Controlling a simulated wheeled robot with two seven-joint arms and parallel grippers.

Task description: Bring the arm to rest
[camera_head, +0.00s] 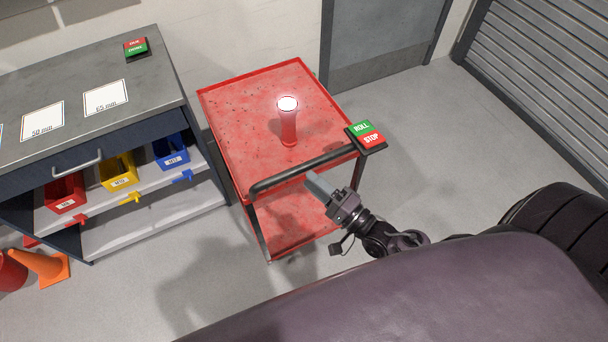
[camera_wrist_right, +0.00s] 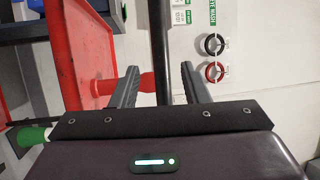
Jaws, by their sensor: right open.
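My right gripper (camera_head: 312,182) is near the black handle of the red cart, in the lower middle of the head view. In the right wrist view its two fingers (camera_wrist_right: 160,88) stand apart, open, with nothing held between them. A dark vertical bar and part of a red object show beyond the fingers; I cannot tell how far away they are. My right forearm runs back from the gripper towards my body. My left gripper is not in view.
The red cart (camera_head: 240,105) carries a red lamp (camera_head: 288,125) with a glowing white top. Its black handle (camera_head: 300,168) has a ROLL/STOP panel (camera_head: 367,134). A workbench (camera_head: 160,85) with coloured bins stands left; an orange cone (camera_head: 45,265) is beside it. Floor at right is clear.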

